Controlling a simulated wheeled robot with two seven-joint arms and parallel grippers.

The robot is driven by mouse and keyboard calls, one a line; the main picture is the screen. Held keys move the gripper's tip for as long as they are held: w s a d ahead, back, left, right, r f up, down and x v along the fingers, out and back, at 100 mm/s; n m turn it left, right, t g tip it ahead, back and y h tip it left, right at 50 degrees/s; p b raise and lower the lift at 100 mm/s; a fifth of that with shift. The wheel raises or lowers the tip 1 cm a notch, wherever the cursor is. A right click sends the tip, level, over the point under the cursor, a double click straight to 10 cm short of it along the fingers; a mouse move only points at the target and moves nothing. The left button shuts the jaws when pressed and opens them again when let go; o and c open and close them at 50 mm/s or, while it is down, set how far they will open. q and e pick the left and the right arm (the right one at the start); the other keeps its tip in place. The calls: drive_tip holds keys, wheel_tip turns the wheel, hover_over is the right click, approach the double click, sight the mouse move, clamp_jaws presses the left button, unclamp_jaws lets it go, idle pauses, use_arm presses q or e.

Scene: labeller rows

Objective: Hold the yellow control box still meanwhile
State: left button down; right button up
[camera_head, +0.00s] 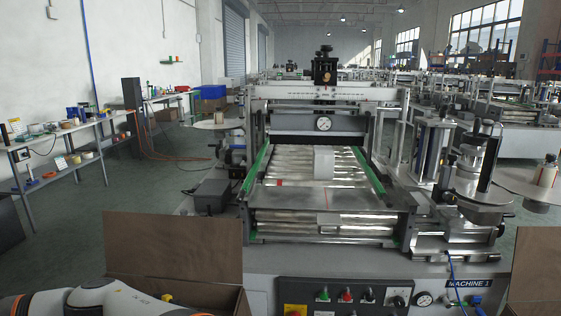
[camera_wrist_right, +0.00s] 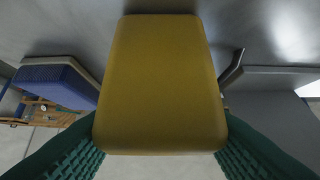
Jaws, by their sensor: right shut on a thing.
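The yellow control box (camera_wrist_right: 160,85) fills the middle of the right wrist view. My right gripper (camera_wrist_right: 160,138) is shut on it, with one dark green ribbed finger at each side of its near end. The box's far end is close to a grey metal surface; I cannot tell whether they touch. In the head view neither the yellow box in my grip nor my right gripper can be made out. My left arm crosses the lower left corner of the head view, but its gripper is not in view.
The labelling machine (camera_head: 320,185) stands ahead, with a button panel (camera_head: 345,295) on its front. Open cardboard boxes stand at its left (camera_head: 172,245) and right (camera_head: 538,265). A side table (camera_head: 60,150) holds tape rolls. Grey floor lies between.

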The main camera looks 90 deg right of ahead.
drive_tip(key=o, duration=1)
drive_tip(key=shift+o, duration=0.2)
